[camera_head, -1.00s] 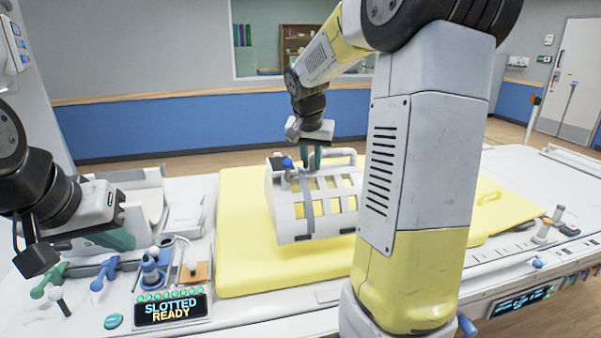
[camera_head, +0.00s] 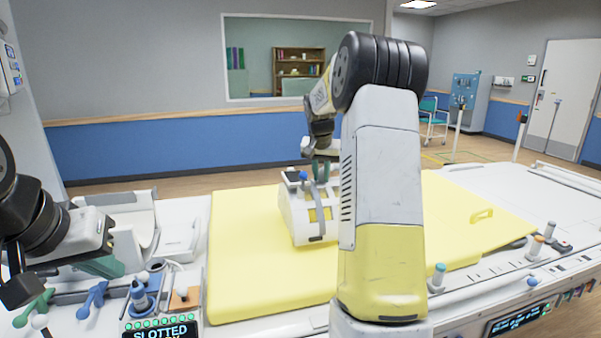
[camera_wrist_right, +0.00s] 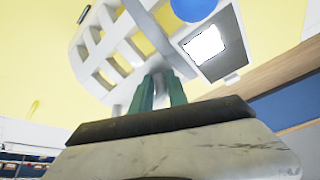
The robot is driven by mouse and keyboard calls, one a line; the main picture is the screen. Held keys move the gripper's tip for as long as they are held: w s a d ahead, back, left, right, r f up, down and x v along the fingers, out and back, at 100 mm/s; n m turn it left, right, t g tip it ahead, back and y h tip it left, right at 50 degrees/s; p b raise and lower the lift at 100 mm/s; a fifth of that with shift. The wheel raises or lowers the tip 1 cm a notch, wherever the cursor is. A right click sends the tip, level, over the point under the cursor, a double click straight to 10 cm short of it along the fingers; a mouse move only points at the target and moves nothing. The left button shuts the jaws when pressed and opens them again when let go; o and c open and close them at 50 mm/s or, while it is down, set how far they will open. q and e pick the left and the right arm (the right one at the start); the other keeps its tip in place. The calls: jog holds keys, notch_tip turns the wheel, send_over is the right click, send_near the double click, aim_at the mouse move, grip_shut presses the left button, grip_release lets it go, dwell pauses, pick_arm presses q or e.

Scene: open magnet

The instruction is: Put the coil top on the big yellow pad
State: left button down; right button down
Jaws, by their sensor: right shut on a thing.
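The coil top (camera_head: 300,226) is a white curved shell with window openings and a grey strap, over the big yellow pad (camera_head: 255,272). My right gripper (camera_head: 322,170) is shut on it from above. In the right wrist view the green fingertips (camera_wrist_right: 157,92) meet at the strap side of the coil top (camera_wrist_right: 118,45), with the yellow pad (camera_wrist_right: 35,60) behind. Whether the coil top touches the pad is unclear. My right arm hides its right part. My left gripper (camera_head: 103,266) is at the left; its green fingers are partly hidden and its opening is unclear.
A white cradle (camera_head: 135,222) stands at the left of the white table. Blue and green handles and a display reading SLOTTED (camera_head: 160,332) are at the front left. Posts (camera_head: 437,276) stand along the front right.

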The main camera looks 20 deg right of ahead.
jog(key=shift+f, duration=1.1)
jog(key=c, duration=1.3)
grip_release()
jog(key=shift+f, duration=0.1)
jog(key=v, duration=1.2)
jog(key=s+a+r+n+y, duration=0.1)
jog(key=s+a+r+n, duration=0.15)
jog(key=s+a, duration=0.45)
jog(key=s+a+f+n+y, duration=0.1)
jog(key=s+a, duration=0.3)
jog(key=s, duration=0.4)
jog(key=s+a+f+n+t+y, duration=0.1)
jog(key=s+a+f+n, duration=0.1)
jog(key=s, duration=0.6)
jog(key=s+a+f+n+t+y, duration=0.1)
jog(key=s+a+f, duration=0.2)
jog(key=s, duration=0.6)
jog(key=shift+a+f+n, duration=0.15)
jog(key=shift+a+n, duration=0.1)
jog(key=shift+a, duration=1.1)
